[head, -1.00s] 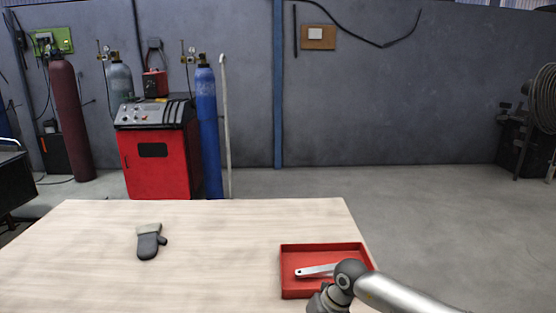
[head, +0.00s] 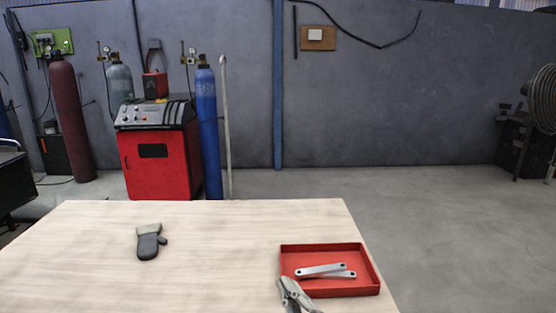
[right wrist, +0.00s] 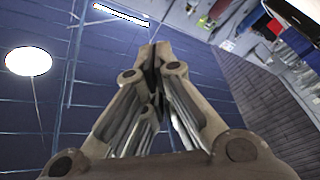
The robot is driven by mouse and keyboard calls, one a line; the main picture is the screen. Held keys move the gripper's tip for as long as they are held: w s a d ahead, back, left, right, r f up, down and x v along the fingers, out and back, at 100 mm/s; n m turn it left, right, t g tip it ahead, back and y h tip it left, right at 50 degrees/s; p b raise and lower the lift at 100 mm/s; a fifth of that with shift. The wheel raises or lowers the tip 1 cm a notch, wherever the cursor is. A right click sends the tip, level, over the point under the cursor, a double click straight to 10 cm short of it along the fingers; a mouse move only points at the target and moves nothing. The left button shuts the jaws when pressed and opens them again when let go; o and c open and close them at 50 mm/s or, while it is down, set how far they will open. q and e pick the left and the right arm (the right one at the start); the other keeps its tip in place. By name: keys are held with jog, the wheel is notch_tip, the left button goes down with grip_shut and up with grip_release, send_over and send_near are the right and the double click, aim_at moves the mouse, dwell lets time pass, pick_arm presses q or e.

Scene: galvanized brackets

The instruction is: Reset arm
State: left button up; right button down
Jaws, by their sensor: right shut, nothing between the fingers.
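Two galvanized brackets (head: 320,270) lie in the red tray (head: 370,288) at the right of the table, one partly over the other. My left gripper is not in view.
The middle of the table is clear. A red machine (head: 158,160) and gas cylinders (head: 207,130) stand beyond the table.

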jog(key=s+d+f+m+g+h, duration=0.3)
jog(key=s+d+f+m+h, duration=0.1)
jog(key=d+f, duration=0.3)
jog(key=s+d+f+m+g+h, duration=0.3)
jog(key=s+d+f+m+h, duration=0.15)
jog(key=d+f, duration=0.25)
jog(key=s+d+f+m+g, duration=0.15)
jog(key=s+f+g, duration=0.25)
jog(key=s, duration=0.6)
jog(key=s+d+f+m+g, duration=0.15)
jog(key=s+f+g, duration=0.3)
jog(key=s, duration=0.55)
notch_tip(320, 180, down, 25)
jog(key=s+g, duration=0.2)
jog(key=s+d+f, duration=0.2)
jog(key=s+f, duration=0.6)
jog(key=s+d+f, duration=0.1)
jog(key=s+f, duration=0.8)
jog(key=shift+d+f+n+g+y, duration=0.15)
jog(key=shift+d+n+g+y, duration=0.2)
jog(key=shift+d+n+g, duration=0.1)
